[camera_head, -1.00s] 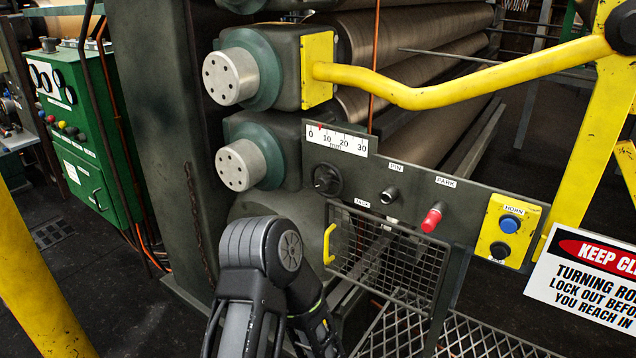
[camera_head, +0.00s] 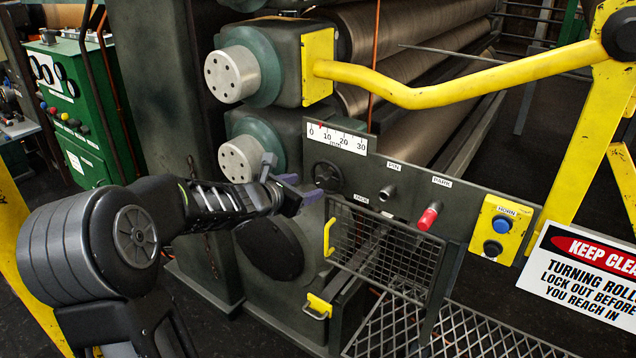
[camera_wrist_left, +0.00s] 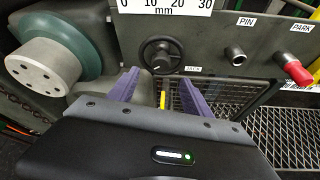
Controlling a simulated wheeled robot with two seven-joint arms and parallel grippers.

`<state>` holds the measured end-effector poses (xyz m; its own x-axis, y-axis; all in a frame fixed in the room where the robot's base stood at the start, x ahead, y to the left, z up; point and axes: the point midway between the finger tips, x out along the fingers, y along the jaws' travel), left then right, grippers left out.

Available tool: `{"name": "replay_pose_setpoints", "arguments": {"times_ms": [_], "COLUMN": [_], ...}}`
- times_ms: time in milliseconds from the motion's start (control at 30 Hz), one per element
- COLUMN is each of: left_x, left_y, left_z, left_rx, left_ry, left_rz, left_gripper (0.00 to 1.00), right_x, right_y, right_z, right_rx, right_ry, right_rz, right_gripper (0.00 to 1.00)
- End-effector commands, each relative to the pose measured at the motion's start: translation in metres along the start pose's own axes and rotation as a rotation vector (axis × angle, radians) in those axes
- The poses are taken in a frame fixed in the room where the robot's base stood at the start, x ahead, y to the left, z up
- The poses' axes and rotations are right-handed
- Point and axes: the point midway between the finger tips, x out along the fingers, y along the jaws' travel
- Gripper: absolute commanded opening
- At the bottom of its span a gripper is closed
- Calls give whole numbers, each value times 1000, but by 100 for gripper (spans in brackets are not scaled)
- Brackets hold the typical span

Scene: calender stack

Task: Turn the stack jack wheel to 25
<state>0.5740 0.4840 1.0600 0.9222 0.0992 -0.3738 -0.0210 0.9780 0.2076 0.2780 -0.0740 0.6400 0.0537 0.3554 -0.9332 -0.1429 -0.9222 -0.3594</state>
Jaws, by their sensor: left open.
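The jack wheel is a small black handwheel (camera_head: 326,176) on the dark panel, above the JACK label (camera_head: 361,199). It also shows in the left wrist view (camera_wrist_left: 161,55), ahead of the fingers. The mm scale (camera_head: 337,139) is above the wheel, marked 0 to 30, with a red pointer between 0 and 10. My left gripper (camera_head: 291,184) is open and empty, just left of the wheel in the head view. In the left wrist view its purple fingers (camera_wrist_left: 160,90) are spread below the wheel, with no visible contact. My right gripper is not in view.
A PIN socket (camera_head: 387,192) and red PARK knob (camera_head: 428,217) are right of the wheel. A mesh guard (camera_head: 385,250) with a yellow handle (camera_head: 328,238) hangs below the panel. Rollers with grey end caps (camera_head: 240,158) are left of the panel. A yellow rail (camera_head: 450,95) crosses at upper right.

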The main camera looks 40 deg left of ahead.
Motion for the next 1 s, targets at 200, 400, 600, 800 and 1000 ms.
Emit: {"name": "replay_pose_setpoints", "arguments": {"times_ms": [200,400,600,800,1000], "left_x": [6,30,61,78,79], "left_y": [-1,-2,-2,-2,-2], "left_z": [-1,-1,0,0,-1], "left_rx": [-4,-6,-6,-5,-5], "left_ry": [2,2,2,1,1], "left_rz": [-3,-5,-4,-3,-2], "left_gripper": [58,58,58,58,58], "right_x": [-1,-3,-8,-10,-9], "right_y": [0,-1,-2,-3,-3], "right_z": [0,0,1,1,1], "right_rx": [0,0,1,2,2], "right_ry": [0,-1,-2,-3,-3], "right_rz": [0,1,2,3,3], "right_gripper": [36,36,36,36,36]}}
